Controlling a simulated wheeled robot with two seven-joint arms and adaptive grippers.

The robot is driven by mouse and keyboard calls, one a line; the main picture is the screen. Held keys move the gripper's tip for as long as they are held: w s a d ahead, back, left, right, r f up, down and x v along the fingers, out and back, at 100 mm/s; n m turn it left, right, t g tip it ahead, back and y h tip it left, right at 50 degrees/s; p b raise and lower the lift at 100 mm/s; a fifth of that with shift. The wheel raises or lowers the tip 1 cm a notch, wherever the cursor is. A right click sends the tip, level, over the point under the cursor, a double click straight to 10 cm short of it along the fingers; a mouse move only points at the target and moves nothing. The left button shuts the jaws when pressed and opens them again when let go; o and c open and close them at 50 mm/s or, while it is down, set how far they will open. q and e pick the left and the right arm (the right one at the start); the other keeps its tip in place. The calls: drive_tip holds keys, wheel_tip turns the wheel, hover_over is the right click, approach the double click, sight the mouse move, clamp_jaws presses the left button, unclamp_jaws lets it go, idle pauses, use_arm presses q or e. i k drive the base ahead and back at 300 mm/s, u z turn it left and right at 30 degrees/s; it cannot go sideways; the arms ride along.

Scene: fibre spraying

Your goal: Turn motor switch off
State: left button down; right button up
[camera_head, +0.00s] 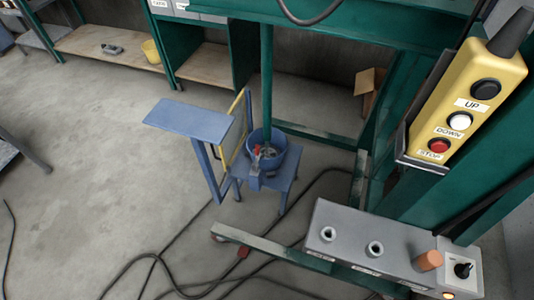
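A black rotary switch (463,270) sits on a pale switch box (466,288) at the bottom right. It looks like the motor switch, but the lettering around it is too small to read. A small amber light (448,295) glows below it at the frame's edge. Neither of my grippers shows in the head view, and nothing touches the switch.
A grey panel (340,222) with two round sockets and an orange-brown cylinder (428,261) adjoins the switch box. A yellow UP/DOWN/STOP pendant (470,105) hangs above on the green frame (405,80). A blue machine (266,160) stands mid-floor. Cables cross the floor.

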sight(462, 271)
drive_tip(key=z, duration=3.6)
drive_tip(key=k, duration=1.05)
drive_tip(key=u, duration=1.95)
